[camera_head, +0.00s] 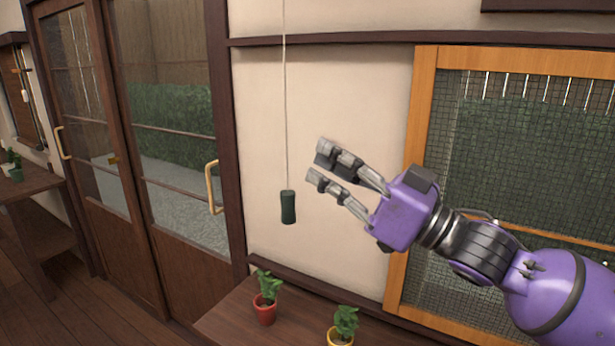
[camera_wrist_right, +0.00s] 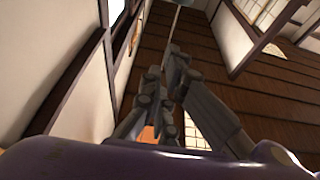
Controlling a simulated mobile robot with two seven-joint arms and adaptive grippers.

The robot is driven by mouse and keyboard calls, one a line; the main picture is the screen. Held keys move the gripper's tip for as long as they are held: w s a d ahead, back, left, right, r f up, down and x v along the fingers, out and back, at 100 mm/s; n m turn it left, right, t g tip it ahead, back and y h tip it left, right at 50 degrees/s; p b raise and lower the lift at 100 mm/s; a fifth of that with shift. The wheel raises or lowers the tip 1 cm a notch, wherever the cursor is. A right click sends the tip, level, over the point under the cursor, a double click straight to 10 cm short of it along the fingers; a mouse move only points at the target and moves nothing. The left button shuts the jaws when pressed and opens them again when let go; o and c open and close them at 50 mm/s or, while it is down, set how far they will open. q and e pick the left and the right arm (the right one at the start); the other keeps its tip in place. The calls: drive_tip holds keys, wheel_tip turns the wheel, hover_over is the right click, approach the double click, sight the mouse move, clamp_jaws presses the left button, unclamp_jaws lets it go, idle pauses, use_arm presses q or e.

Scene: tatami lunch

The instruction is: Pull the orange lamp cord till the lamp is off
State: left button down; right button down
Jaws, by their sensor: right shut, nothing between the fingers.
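A thin pale cord (camera_head: 285,110) hangs straight down in front of the cream wall in the head view. A dark green cylindrical handle (camera_head: 288,207) is at its lower end; I see no orange cord. My right gripper (camera_head: 320,167) is to the right of the cord and its fingertips are a little above the handle, apart from both. It is shut and empty. Its fingers also show in the right wrist view (camera_wrist_right: 165,72), with a thin pale line (camera_wrist_right: 175,20) beyond them that may be the cord. The lamp and my left gripper are not in view.
A wooden shelf (camera_head: 222,325) below holds a plant in a red pot (camera_head: 265,312) and one in a yellow pot (camera_head: 340,338). Sliding doors with a handle (camera_head: 212,187) stand left. An orange-framed mesh window (camera_head: 408,190) is behind my right arm.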

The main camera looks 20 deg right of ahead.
sight(288, 207)
drive_tip(key=w+a+f, duration=0.2)
drive_tip(key=shift+w+a+f, duration=0.2)
drive_tip(key=shift+w+f, duration=0.15)
drive_tip(key=shift+w, duration=0.05)
idle(0.4)
wheel_tip(288, 207, down, 4)
drive_tip(key=shift+f, duration=0.15)
drive_tip(key=shift+b, duration=0.3)
